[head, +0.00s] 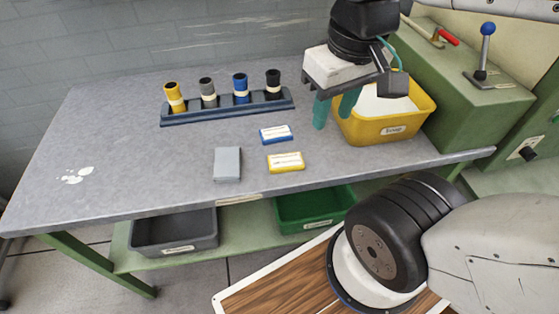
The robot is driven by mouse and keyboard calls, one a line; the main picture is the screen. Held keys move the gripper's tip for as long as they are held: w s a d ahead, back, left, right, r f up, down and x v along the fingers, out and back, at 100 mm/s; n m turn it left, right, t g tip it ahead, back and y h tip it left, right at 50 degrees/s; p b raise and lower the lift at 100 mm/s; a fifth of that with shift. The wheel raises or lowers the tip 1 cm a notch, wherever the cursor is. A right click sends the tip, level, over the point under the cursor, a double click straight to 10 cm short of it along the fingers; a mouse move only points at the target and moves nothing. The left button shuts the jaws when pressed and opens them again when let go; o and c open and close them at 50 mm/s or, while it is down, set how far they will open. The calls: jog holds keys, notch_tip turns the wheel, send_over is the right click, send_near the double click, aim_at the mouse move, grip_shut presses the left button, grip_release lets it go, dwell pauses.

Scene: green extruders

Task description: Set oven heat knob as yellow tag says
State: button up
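A yellow-edged tag (286,162) with a white face lies flat on the grey table; its writing is too small to read. A black knob (527,153) with a pale label plate sits on the front of the green machine at the far right; I cannot tell its setting or whether it is the oven heat knob. My gripper (335,108) hangs over the table's back right, beside the yellow bin. Its two teal fingers point down and stand apart, with nothing visible between them. It is far left of the knob and above and right of the tag.
A blue tag (276,134) and a grey block (227,164) lie near the yellow tag. A dark rack (228,112) holds several coloured cylinders. A yellow bin (392,128) stands at right. A blue-balled lever (484,52) rises from the green machine (455,100). The table's left side is mostly clear.

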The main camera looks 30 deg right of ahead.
jog(key=shift+o, duration=0.3)
jog(key=o, duration=0.3)
